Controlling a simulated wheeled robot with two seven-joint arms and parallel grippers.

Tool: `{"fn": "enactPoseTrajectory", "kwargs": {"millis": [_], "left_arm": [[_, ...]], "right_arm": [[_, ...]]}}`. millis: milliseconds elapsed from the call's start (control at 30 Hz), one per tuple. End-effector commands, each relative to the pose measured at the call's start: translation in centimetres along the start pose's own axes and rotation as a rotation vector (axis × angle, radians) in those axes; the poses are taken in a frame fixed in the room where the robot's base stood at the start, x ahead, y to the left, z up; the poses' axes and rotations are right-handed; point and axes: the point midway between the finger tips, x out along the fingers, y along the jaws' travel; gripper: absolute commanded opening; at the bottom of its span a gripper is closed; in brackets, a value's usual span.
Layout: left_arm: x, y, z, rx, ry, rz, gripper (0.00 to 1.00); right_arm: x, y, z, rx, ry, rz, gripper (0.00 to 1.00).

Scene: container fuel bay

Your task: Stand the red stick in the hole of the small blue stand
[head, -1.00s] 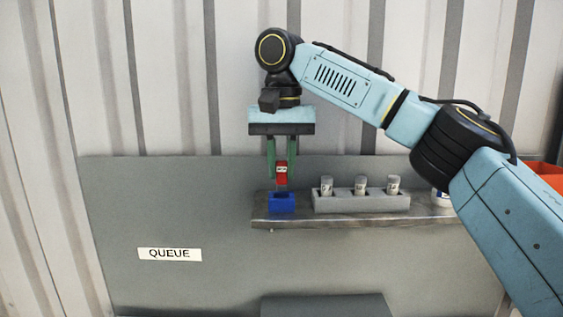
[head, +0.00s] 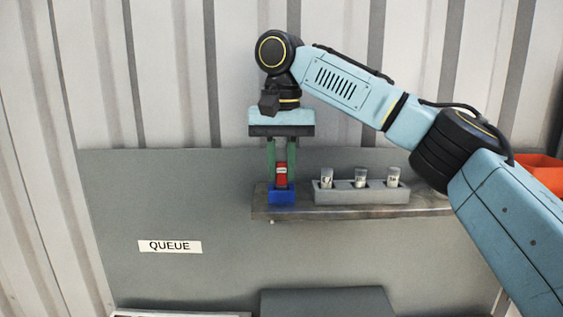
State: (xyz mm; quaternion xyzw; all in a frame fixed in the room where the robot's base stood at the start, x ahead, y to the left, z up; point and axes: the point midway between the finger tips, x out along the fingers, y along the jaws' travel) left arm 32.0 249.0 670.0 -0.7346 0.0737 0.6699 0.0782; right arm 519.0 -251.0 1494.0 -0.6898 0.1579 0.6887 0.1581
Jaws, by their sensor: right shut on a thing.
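The red stick (head: 282,173) is upright between the green fingers of my right gripper (head: 282,178), which is shut on it. The small blue stand (head: 282,196) sits on the left end of the grey shelf, directly below the gripper. The stick's lower end meets the top of the stand; whether it is inside the hole cannot be seen, as the hole is hidden from this angle. The fingertips are close above the stand. My left gripper is not in view.
A grey rack (head: 361,194) with several capped vials stands on the shelf (head: 330,211) to the right of the stand. An orange bin (head: 543,174) shows at the far right, behind my arm. A QUEUE label (head: 170,246) is on the panel at lower left.

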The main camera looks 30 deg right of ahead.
Motion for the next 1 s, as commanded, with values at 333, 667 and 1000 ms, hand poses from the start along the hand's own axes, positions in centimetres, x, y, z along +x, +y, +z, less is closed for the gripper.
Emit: {"fn": "enactPoseTrajectory", "kwargs": {"millis": [333,667,1000], "left_arm": [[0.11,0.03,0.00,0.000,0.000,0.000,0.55],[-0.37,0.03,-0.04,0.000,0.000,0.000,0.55],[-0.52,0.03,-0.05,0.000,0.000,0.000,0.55]], "right_arm": [[0.83,0.01,-0.01,0.002,0.000,0.000,0.00],[0.95,-0.01,0.03,0.000,-0.002,0.000,0.00],[1.18,0.00,0.01,0.001,0.000,0.000,0.23]]}}
